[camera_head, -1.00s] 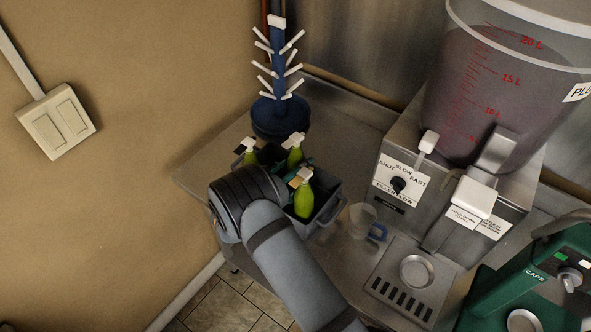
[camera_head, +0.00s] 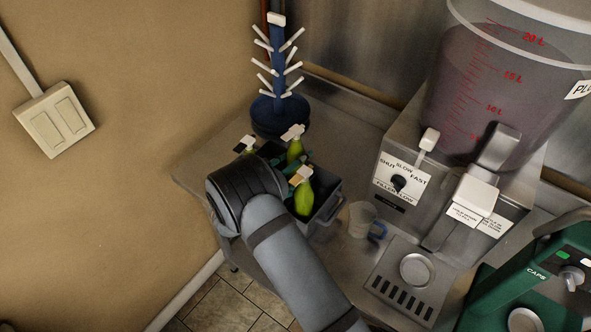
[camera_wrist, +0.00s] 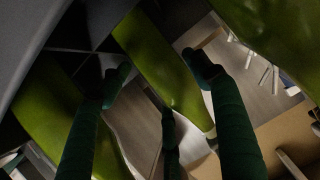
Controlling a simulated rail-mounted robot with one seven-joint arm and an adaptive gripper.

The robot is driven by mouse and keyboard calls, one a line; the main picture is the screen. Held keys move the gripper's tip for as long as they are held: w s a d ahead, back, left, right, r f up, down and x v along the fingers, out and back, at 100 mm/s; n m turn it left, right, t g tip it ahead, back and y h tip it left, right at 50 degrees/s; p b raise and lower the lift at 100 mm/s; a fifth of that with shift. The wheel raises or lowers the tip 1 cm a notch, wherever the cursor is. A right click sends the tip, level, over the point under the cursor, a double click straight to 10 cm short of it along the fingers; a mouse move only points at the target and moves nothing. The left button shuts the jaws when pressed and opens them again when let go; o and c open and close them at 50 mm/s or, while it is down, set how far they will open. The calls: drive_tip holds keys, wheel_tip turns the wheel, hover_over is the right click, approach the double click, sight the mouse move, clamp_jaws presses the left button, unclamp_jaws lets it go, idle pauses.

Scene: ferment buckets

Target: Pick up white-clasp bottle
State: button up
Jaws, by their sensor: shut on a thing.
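Several green bottles stand in a dark grey crate (camera_head: 325,208) in the head view. The rear bottle (camera_head: 295,151) and the left bottle (camera_head: 249,149) have white clasps. The front bottle (camera_head: 304,198) has a clasp that looks tan and white. My arm hides the left part of the crate and most of my gripper in the head view. In the wrist view, my gripper (camera_wrist: 157,70) has its dark green fingers on both sides of a green bottle (camera_wrist: 150,50) and is shut on it. I cannot tell which clasp that bottle has. Other green bottles show at both sides of the wrist view.
A blue drying rack (camera_head: 278,75) with white pegs stands behind the crate. A clear jug (camera_head: 362,219) is close to the crate's right. The filler (camera_head: 405,180) with its bucket and a green capping machine (camera_head: 540,285) stand further right. A wall is at left.

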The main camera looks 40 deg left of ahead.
wheel_tip(320, 180, up, 15)
drive_tip(key=shift+f+b, duration=0.1)
drive_tip(key=shift+b, duration=0.9)
drive_tip(key=shift+r, duration=0.7)
